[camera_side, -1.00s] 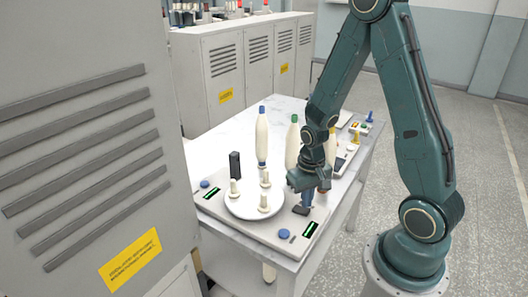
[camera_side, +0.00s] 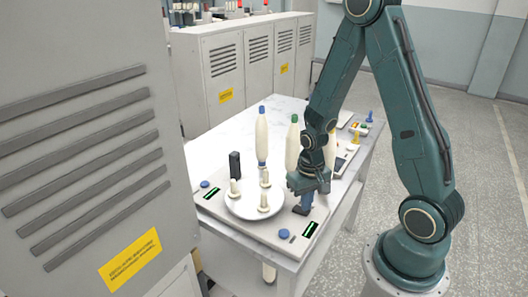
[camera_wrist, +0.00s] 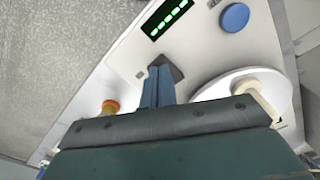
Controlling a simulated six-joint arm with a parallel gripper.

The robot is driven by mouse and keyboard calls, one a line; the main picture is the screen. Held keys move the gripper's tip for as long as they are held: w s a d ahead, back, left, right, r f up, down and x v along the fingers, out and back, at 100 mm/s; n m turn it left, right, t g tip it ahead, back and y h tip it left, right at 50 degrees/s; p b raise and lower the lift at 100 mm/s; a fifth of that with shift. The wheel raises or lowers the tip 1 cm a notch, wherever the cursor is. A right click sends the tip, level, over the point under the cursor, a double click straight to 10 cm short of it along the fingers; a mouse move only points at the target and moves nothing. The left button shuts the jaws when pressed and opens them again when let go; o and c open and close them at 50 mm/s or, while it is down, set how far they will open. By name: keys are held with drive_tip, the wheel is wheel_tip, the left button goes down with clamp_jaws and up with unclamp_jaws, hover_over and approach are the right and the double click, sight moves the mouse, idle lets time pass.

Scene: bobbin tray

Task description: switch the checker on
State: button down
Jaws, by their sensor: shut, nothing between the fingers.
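The checker is a pale flat unit (camera_side: 265,238) on the table with a white round plate (camera_side: 240,208) carrying several pale pegs. Its near end has a blue button (camera_side: 283,233) and a lit green display (camera_side: 310,229); in the wrist view the button (camera_wrist: 235,17) and display (camera_wrist: 165,18) lie beyond my fingers. My gripper (camera_side: 302,209) is shut and empty, pointing down at the unit's right side. Its fingertips (camera_wrist: 160,72) overlap a low dark block (camera_wrist: 174,66); whether they touch it I cannot tell. I cannot tell which part is the power switch.
A dark upright post (camera_side: 235,165) stands at the unit's far left, near a second blue button (camera_side: 204,183). Tall cream bobbins with a blue top (camera_side: 262,138) and green top (camera_side: 293,145) stand behind the plate. A grey cabinet (camera_side: 90,140) fills the left.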

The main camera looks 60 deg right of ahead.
drive_tip(key=shift+f, duration=0.3)
drive_tip(key=shift+r, duration=0.15)
idle(0.3)
drive_tip(key=shift+r, duration=3.4)
drive_tip(key=s+a+r+n+t, duration=0.2)
drive_tip(key=s+a+r, duration=0.1)
drive_tip(key=r, duration=0.4)
drive_tip(key=s+a+r+n+t, duration=0.1)
drive_tip(key=s+a+r+n, duration=0.1)
drive_tip(key=r, duration=0.5)
drive_tip(key=s+a+r+n+t, duration=0.2)
drive_tip(key=s+a+r, duration=0.2)
drive_tip(key=a+r, duration=0.1)
drive_tip(key=shift+s+r+t, duration=0.2)
drive_tip(key=shift+r+t, duration=0.1)
drive_tip(key=shift+r, duration=0.6)
